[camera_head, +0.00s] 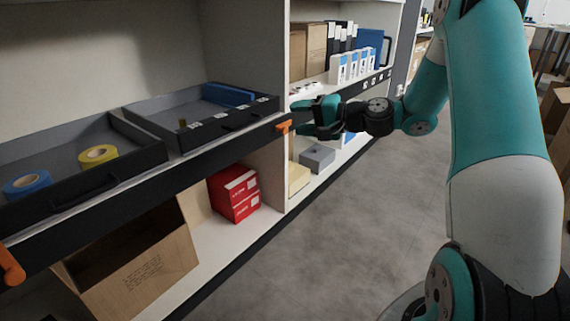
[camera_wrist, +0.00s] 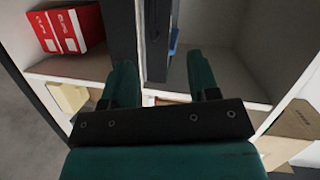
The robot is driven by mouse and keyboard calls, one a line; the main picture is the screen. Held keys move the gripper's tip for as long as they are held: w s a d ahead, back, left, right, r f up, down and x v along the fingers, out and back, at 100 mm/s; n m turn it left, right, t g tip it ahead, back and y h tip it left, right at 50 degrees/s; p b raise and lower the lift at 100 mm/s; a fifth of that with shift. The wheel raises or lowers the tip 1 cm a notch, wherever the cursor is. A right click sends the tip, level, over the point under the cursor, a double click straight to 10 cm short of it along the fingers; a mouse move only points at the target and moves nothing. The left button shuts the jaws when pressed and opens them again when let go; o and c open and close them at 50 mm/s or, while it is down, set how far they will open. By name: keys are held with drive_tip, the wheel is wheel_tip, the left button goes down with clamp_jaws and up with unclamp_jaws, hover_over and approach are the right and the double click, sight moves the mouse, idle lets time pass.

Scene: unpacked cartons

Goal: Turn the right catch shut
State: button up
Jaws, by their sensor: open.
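The right catch (camera_head: 283,127) is a small orange piece at the right end of the dark front rail of the tray shelf. In the head view it looks roughly level, with a short part hanging down; its exact angle is hard to tell. The left orange catch (camera_head: 11,265) hangs tilted at the rail's left end. My gripper (camera_head: 303,117) is open, its teal fingers apart just to the right of the right catch and not seen touching it. In the wrist view my open gripper (camera_wrist: 161,78) has no object clearly between its fingertips, and no orange catch shows.
Two dark trays (camera_head: 110,178) on the shelf hold tape rolls and a blue item. Red boxes (camera_head: 234,193) and an open carton (camera_head: 135,262) stand below. A white upright panel (camera_head: 275,170) is close beside my gripper. The grey floor (camera_head: 340,230) is clear.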

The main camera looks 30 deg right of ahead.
drive_tip(key=d+f+m+t+h+b, duration=0.3)
drive_tip(key=d+f+m+b, duration=0.25)
drive_tip(key=d+f, duration=0.5)
drive_tip(key=p, duration=1.2)
approach(286, 131)
drive_tip(key=shift+n+t, duration=0.35)
drive_tip(key=shift+t, duration=0.05)
drive_tip(key=b+x, duration=0.1)
drive_tip(key=x, duration=0.2)
drive_tip(key=b+x, duration=0.2)
drive_tip(key=x, duration=0.1)
drive_tip(key=f+b+x, duration=0.1)
drive_tip(key=x, duration=0.2)
drive_tip(key=shift+b+x, duration=0.4)
drive_tip(key=shift+x, duration=0.35)
drive_tip(key=shift+r, duration=0.15)
drive_tip(key=c, duration=0.9)
